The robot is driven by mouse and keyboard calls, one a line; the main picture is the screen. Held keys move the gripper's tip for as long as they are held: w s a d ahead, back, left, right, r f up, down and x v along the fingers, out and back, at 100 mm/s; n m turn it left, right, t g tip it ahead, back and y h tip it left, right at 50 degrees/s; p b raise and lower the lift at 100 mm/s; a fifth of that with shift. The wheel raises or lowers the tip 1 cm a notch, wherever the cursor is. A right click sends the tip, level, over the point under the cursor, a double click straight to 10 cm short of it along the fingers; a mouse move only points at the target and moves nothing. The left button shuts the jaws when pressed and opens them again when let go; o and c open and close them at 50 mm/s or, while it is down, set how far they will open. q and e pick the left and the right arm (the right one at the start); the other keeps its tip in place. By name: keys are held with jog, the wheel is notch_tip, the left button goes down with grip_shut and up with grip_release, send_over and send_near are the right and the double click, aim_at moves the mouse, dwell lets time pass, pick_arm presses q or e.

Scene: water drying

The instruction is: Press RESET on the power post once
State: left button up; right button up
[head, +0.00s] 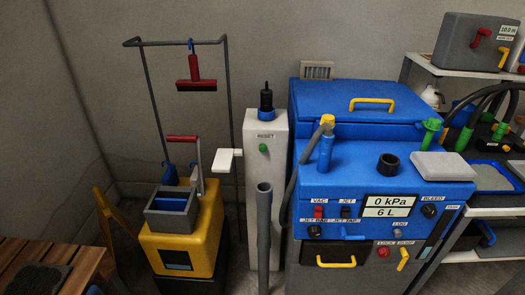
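The power post (265,190) is a pale upright column in the middle of the head view, just left of the blue machine. Its RESET label sits near the top, with a small green button (263,148) below it. A black plug-like part (266,98) stands on its blue top. A white flat bracket (226,159) juts out on its left side. Neither of my grippers is in view, and nothing covers the button.
A blue machine (340,97) with gauges and switches stands right of the post. A grey upright pipe (264,235) rises in front of the post's lower part. A yellow mop bucket (186,240) stands left. Shelves (470,73) hold items at right.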

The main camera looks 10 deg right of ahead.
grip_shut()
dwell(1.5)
